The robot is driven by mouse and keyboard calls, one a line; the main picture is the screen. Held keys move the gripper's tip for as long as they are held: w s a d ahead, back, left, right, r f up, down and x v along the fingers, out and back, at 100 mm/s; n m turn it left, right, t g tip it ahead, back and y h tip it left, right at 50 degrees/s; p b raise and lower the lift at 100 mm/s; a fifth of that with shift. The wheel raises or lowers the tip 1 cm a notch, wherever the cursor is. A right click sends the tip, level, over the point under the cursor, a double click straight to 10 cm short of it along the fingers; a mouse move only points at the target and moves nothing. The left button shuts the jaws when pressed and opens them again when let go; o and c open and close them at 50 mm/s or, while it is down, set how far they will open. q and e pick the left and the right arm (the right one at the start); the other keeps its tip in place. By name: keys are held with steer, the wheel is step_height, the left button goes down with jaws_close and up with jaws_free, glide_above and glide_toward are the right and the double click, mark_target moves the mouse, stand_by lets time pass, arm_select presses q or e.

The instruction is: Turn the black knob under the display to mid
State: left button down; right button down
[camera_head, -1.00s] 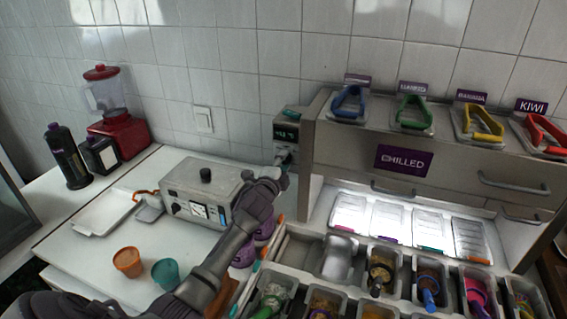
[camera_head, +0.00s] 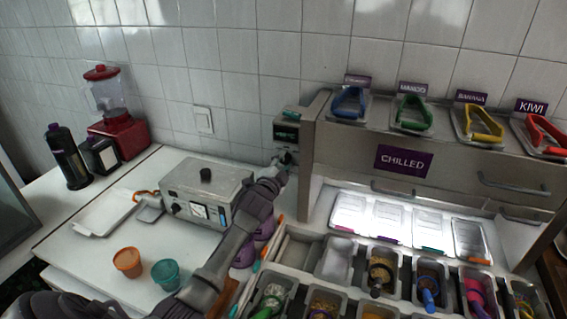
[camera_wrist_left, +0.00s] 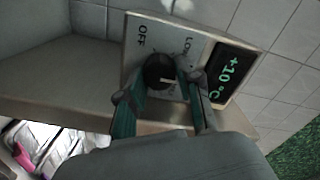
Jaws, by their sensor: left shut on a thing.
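The black knob (camera_wrist_left: 154,68) sits on a grey metal panel (camera_wrist_left: 184,27), next to a display (camera_wrist_left: 230,74) reading green "+10 °C" in the left wrist view. "OFF" and "LOW" are printed beside the knob; other markings are hidden by the fingers. A pale mark shows on the knob's face. My left gripper (camera_wrist_left: 163,83) is shut on the knob, a finger on either side. In the head view, the gripper (camera_head: 284,162) is just below the display (camera_head: 287,134) and hides the knob. My right gripper is not in view.
The chilled cabinet (camera_head: 345,170) stands right of the panel, with topping tubs below. A grey machine (camera_head: 205,185) with its own black knob (camera_head: 206,175) is on the counter at left. An orange cup (camera_head: 127,263) and teal cup (camera_head: 165,275) stand in front.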

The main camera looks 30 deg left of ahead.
arm_select(q)
steer(key=c, duration=0.8)
jaws_free()
steer(key=shift+o, duration=0.2)
steer(key=v, duration=1.2)
steer(key=shift+s+f, duration=0.1)
steer(key=shift+f, duration=0.1)
